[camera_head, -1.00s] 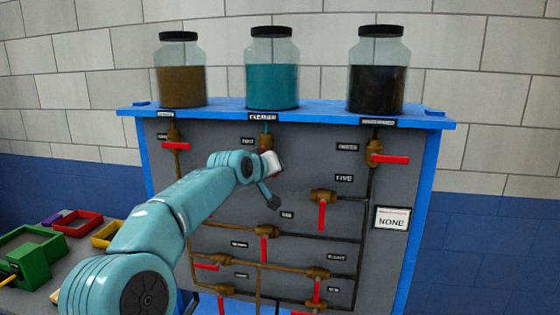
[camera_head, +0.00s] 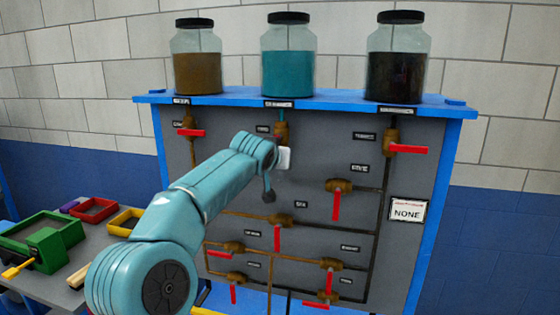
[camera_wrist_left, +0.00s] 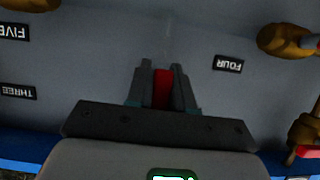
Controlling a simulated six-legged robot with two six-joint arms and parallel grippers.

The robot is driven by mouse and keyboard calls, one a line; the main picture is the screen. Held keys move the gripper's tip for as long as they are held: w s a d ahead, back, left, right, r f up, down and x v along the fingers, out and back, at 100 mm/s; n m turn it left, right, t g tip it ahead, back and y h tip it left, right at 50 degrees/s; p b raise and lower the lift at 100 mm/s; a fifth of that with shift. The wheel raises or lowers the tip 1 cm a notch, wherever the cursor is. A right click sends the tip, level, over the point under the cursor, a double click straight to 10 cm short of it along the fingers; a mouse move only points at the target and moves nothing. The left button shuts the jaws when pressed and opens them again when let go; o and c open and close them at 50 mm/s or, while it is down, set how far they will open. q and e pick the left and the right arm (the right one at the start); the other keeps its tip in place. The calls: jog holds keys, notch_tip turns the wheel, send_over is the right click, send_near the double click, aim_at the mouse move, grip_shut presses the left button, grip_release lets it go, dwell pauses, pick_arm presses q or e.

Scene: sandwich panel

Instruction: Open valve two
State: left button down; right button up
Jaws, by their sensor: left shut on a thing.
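Valve two (camera_head: 282,132) is a brass valve at the top middle of the grey panel, under the jar of teal liquid. Its label (camera_head: 263,129) is just left of it. My left gripper (camera_head: 269,194) is at the panel just below valve two. In the left wrist view, the two dark fingers of my left gripper (camera_wrist_left: 162,74) are closed around a red handle (camera_wrist_left: 162,88), which shows between them. The wrist hides most of that handle in the head view. The valve body is out of sight in the wrist view. My right gripper is not in view.
Other brass valves with red handles surround it, including valve three (camera_head: 390,142) and valve five (camera_head: 338,187). A sign (camera_head: 408,211) reads NONE. Three jars stand on the blue top shelf (camera_head: 345,101). Coloured bins, including a red one (camera_head: 93,210), are on a table at left.

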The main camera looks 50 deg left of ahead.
pick_arm(q)
jog(key=shift+f, duration=0.25)
jog(key=c, duration=1.1)
grip_release()
jog(key=shift+s+r, duration=0.15)
jog(key=shift+r, duration=0.05)
jog(key=b+v, duration=0.5)
jog(key=v, duration=1.1)
jog(key=shift+s+r, duration=0.1)
jog(key=shift+s, duration=0.05)
